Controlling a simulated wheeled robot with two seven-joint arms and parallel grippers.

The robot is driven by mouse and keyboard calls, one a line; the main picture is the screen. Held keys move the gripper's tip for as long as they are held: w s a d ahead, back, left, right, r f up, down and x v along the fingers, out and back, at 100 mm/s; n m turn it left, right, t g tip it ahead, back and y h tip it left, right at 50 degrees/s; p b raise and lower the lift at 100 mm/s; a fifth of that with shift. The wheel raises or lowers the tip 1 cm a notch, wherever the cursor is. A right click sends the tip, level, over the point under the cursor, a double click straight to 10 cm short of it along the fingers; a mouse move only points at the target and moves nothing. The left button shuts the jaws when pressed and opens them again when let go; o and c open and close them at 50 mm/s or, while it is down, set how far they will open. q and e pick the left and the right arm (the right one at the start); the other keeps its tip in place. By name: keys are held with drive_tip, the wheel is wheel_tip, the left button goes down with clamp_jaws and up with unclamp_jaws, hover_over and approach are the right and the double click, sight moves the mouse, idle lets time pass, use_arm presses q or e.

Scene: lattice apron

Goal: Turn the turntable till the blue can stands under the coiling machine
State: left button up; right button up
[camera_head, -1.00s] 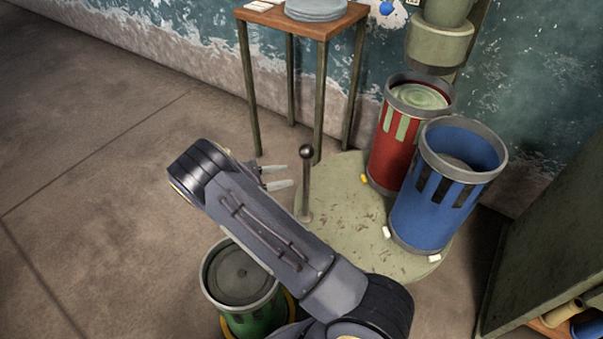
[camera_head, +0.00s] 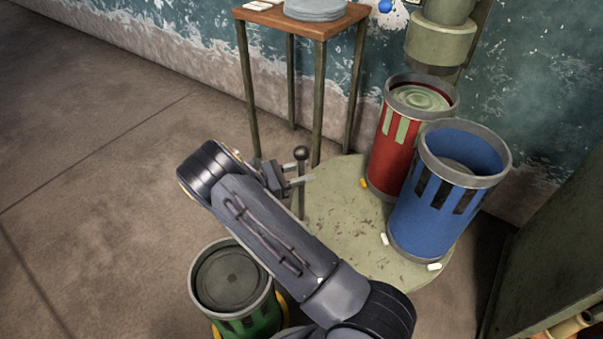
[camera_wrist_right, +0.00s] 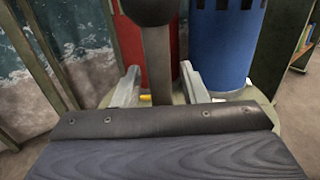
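The round pale-green turntable (camera_head: 345,225) carries a red can (camera_head: 388,150) and a blue can (camera_head: 440,210). The red can holds a pale coil and stands at the back, beneath the olive coiling machine (camera_head: 440,42). The blue can stands in front and to the right of it. An upright post with a dark ball knob (camera_head: 301,153) rises at the turntable's left edge. My right gripper (camera_head: 297,176) is open, its fingers on either side of the post. The right wrist view shows the post (camera_wrist_right: 157,65) between the spread fingers, apart from both. My left gripper is out of view.
A green can (camera_head: 232,278) stands on the floor at the front, left of my right arm. A small wooden table (camera_head: 270,18) with grey discs stands behind the turntable. A green shelf unit (camera_head: 550,250) is at right. The floor at left is clear.

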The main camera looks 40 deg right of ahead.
clamp_jaws()
drive_tip(key=shift+s, duration=0.1)
idle(0.3)
